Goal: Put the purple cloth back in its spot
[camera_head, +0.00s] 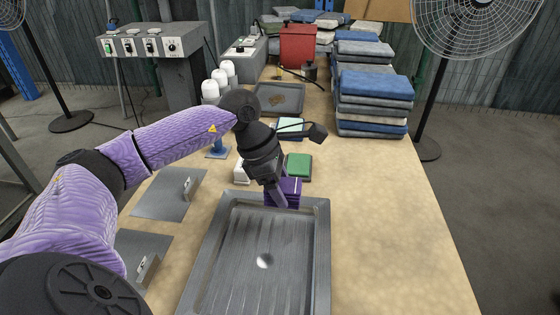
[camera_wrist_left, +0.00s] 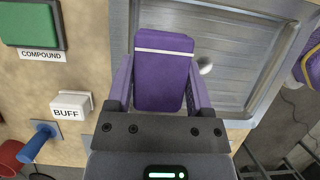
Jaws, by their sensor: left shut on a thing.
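The purple cloth (camera_head: 291,187) is a folded block with a pale stripe near one end. It is at the far edge of the grey metal sink tray (camera_head: 323,250). My left gripper (camera_head: 280,192) comes down over it from the left and is shut on it. In the left wrist view the cloth (camera_wrist_left: 163,75) sits between the two fingers, with the tray (camera_wrist_left: 235,60) beneath and beside it. I cannot tell whether the cloth touches the tray rim. My right gripper is not in view.
A green block (camera_head: 298,166) stands just beyond the tray; the wrist view shows a "COMPOUND" label (camera_wrist_left: 38,56) beside it. A white block (camera_head: 241,172) has a "BUFF" label (camera_wrist_left: 70,113). Grey plates (camera_head: 165,195) lie left. Folded cloth stacks (camera_head: 372,105) stand back right. The table's right side is clear.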

